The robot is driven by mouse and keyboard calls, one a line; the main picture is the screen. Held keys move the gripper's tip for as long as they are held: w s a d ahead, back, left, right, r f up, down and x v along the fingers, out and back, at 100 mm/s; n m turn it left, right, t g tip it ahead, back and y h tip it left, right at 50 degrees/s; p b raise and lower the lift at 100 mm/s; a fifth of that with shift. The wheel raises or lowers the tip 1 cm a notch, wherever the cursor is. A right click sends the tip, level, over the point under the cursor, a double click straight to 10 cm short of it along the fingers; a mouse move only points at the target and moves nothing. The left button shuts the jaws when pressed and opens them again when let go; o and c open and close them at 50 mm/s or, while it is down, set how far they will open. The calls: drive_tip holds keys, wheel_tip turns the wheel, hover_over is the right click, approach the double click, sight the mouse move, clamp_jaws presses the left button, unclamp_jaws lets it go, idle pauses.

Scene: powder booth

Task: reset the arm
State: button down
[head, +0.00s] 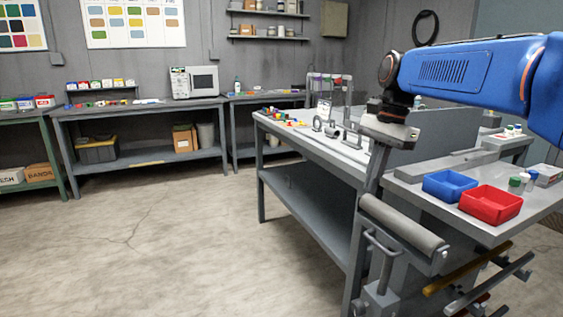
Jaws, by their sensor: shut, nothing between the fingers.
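My blue arm (462,78) reaches in from the right edge, above the grey workbench. My gripper (373,178) hangs from its wrist and points down, with the fingers together and nothing seen between them. It shows in front of the near end of the bench, left of the blue bin. I cannot tell from this view how far its tips are from the bench edge.
A blue bin (449,185) and a red bin (490,205) stand on the right worktop (407,171), with small jars beside them. A padded roller (403,223) juts out below. Small parts lie on the middle bench (300,139). The floor (170,240) at left is clear.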

drive_tip(key=s+d+f+n+t+h, duration=0.1)
drive_tip(key=s+d+f+n+t, duration=0.1)
drive_tip(key=s+f+n, duration=0.4)
drive_tip(key=s+d+f+n+t+h, duration=0.1)
drive_tip(key=s+d+f+n+t, duration=0.2)
drive_tip(key=s+f, duration=1.1)
drive_tip(key=s+d+n, duration=0.2)
drive_tip(key=s+n, duration=0.1)
drive_tip(key=s, duration=0.1)
drive_tip(key=shift+s+f, duration=0.15)
idle(0.8)
